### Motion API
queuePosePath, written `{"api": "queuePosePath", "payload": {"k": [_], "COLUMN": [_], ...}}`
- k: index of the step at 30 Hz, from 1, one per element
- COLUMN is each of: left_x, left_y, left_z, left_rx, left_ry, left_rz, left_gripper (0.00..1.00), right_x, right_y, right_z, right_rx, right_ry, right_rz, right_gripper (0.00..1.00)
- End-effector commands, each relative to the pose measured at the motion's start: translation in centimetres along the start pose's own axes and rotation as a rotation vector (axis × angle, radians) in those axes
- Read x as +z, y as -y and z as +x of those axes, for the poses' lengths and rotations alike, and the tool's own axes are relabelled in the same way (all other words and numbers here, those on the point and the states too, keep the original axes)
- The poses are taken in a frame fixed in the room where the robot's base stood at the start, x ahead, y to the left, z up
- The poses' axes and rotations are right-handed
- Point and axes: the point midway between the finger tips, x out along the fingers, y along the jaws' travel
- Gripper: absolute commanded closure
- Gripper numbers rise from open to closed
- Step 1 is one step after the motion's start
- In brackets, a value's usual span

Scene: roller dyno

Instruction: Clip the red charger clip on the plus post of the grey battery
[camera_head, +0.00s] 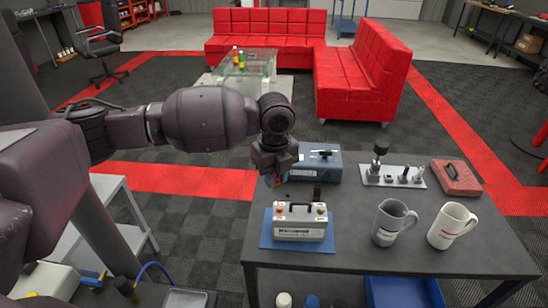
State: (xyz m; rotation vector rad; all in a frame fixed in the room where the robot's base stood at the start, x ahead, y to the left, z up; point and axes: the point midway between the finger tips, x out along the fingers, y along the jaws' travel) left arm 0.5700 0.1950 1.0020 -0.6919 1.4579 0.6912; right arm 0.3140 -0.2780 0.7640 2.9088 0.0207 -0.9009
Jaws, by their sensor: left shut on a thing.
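The grey battery (300,230) stands upright on a blue mat (268,238) at the left front of the dark table. My right gripper is not in view.
A blue box (322,168) stands behind the battery, with a dark upright piece (317,192) between them. A grey plate with several posts (398,180), a red box (456,178), a grey mug (388,226) and a white mug (450,228) occupy the right side.

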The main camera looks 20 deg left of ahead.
Motion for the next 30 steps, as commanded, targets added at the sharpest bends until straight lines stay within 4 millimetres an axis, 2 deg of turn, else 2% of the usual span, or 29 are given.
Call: {"api": "queuePosePath", "payload": {"k": [6, 12, 23, 30], "left_x": [-1.7, -1.8, -1.8, -1.8], "left_y": [0.2, 0.4, 0.4, 0.4], "left_z": [0.0, 0.0, 0.9, 3.1], "left_rx": [-0.001, 0.000, 0.001, 0.004], "left_ry": [0.000, 0.000, -0.001, -0.005], "left_rz": [0.336, 0.500, 0.549, 0.547], "left_gripper": [0.99, 0.99, 0.99, 0.99], "right_x": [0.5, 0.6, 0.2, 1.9], "right_y": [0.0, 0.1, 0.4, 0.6], "right_z": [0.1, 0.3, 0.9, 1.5], "right_rx": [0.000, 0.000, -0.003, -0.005], "right_ry": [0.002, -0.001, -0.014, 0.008], "right_rz": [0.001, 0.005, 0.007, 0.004], "right_gripper": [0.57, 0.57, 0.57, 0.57]}}
